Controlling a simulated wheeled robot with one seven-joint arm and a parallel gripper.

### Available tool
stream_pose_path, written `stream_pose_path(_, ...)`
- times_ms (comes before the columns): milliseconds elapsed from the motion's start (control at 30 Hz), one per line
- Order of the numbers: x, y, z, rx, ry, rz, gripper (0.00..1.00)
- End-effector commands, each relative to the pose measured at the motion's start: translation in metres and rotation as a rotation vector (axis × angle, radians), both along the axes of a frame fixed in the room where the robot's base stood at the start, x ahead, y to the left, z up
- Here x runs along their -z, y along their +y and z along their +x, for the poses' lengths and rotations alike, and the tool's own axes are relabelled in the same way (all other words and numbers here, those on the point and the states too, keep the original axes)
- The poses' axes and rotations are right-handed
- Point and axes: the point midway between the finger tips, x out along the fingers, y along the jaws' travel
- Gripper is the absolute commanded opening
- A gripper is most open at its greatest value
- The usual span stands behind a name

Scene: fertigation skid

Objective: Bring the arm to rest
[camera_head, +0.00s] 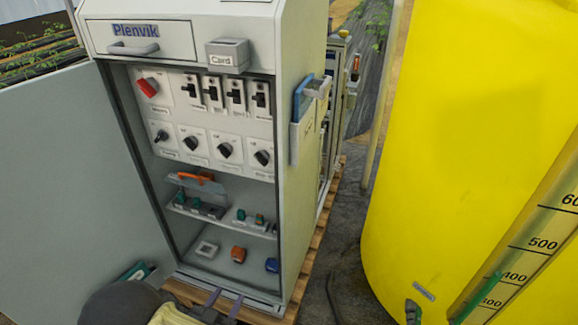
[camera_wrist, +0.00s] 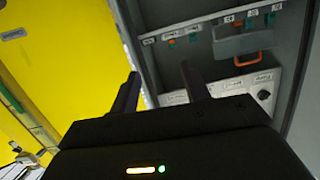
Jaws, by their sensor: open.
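My gripper (camera_head: 225,302) shows at the bottom of the head view, low in front of the open cabinet (camera_head: 264,130). Its two dark fingers point at the cabinet's lower front edge. In the wrist view the gripper (camera_wrist: 160,82) has its fingers apart with nothing between them. My arm comes in from the bottom edge of the head view, and most of it is out of the picture. I cannot tell whether the fingers touch the cabinet.
The cabinet door (camera_head: 70,200) stands open at left. Inside are a red switch (camera_head: 148,87), several knobs, and a shelf with an orange-handled part (camera_head: 196,177). An orange block (camera_head: 238,254) lies on the cabinet floor. A yellow tank (camera_head: 460,130) fills the right side.

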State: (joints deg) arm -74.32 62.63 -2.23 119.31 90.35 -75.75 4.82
Motion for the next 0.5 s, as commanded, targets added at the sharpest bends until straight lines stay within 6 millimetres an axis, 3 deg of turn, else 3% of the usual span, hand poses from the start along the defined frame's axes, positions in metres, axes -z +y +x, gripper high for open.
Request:
stream_pose_path(267,-0.015,-0.011,0.054,-0.036,0.196,0.132,0.46)
stream_pose_path(500,-0.047,-0.049,0.103,-0.115,0.428,0.267,0.46)
